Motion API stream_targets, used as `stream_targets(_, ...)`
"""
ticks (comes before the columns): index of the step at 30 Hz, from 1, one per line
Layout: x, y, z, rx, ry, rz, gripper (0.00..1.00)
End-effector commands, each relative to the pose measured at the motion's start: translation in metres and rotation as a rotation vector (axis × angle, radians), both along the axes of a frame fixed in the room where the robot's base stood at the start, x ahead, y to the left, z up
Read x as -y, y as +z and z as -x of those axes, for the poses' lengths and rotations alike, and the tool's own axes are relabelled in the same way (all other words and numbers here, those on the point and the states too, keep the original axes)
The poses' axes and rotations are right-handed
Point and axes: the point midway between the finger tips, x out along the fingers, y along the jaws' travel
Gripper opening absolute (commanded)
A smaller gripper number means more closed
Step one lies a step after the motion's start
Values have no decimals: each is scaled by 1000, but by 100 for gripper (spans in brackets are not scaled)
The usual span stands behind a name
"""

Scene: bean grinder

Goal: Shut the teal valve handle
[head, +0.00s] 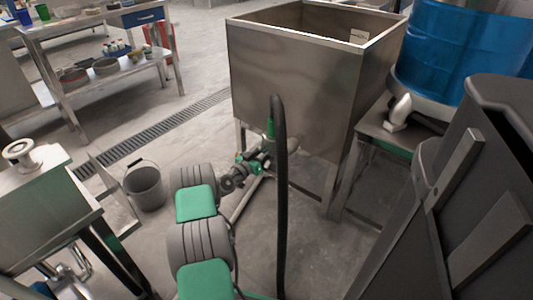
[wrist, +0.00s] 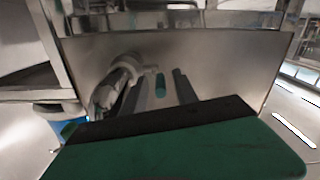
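The teal valve handle (wrist: 160,86) shows in the wrist view as a short upright teal bar in front of a steel wall. My gripper (wrist: 162,77) has its two dark fingers apart, one on each side of the handle, with visible gaps. I cannot tell how deep the handle sits between them. In the head view my gripper (head: 240,174) is at the valve fittings (head: 260,160) low beside the steel tank. Small teal parts show there, but my gripper and the hose partly hide the handle.
The open steel tank (head: 290,75) stands behind the valve. A black hose (head: 281,200) hangs in front of it. A grey bucket (head: 145,187) is on the floor to the left, near a drain grate (head: 130,143). A blue drum (head: 460,50) is at right.

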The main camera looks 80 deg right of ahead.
Motion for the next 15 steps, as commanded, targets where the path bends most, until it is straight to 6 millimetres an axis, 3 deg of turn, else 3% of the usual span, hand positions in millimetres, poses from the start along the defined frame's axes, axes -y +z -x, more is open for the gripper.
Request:
stream_targets(8,3,1,0,0,1,0,34)
stream_targets(15,2,1,0,0,1,-1,15)
